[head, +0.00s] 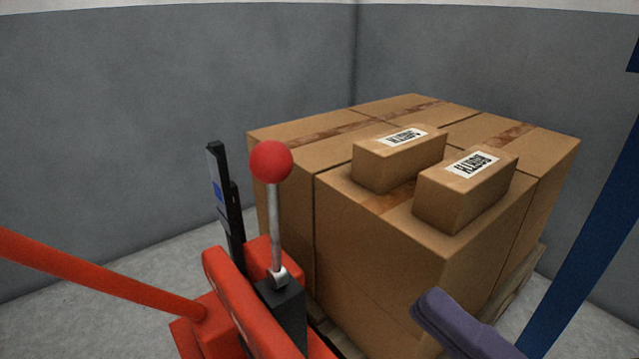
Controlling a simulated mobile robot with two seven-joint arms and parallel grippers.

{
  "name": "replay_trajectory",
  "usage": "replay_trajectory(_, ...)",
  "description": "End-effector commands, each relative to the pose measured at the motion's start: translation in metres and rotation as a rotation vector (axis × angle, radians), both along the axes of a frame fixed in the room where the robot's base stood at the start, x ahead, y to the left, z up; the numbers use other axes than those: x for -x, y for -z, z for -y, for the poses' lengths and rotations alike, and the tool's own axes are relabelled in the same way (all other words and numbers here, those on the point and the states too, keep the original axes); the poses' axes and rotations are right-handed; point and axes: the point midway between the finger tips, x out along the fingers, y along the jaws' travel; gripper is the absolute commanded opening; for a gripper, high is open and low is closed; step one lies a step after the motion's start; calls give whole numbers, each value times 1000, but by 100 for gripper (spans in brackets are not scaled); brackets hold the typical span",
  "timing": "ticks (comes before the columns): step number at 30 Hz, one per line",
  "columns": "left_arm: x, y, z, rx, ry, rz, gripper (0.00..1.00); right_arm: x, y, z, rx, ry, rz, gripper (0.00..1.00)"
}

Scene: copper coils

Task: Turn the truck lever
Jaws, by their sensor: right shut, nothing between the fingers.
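The truck lever (273,215) is a thin silver rod with a red ball knob on top. It stands nearly upright in a black block on the red truck body (232,300). My right gripper (428,304) shows only in part at the bottom edge, as a dark purple-grey shape. It is shut and empty, to the right of the lever and lower than its knob, clearly apart from it in the picture. My left gripper is out of view.
Large cardboard boxes (385,270) on a pallet (522,285) fill the middle right, with two small labelled boxes on top. A red bar (100,277) joins the truck from the left. A black upright (227,205) stands behind the lever. A blue bar (590,250) slants at right.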

Motion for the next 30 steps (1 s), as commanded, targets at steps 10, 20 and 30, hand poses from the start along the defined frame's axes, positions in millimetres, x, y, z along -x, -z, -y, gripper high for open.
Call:
replay_trajectory(10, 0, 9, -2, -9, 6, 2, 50, -47, -29, -51, -5, 0, 4, 0)
replay_trajectory(20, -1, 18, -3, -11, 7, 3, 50, -72, -44, -79, -4, 1, 0, 0)
replay_trajectory(30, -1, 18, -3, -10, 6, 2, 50, -74, -46, -81, -3, 2, -3, 0)
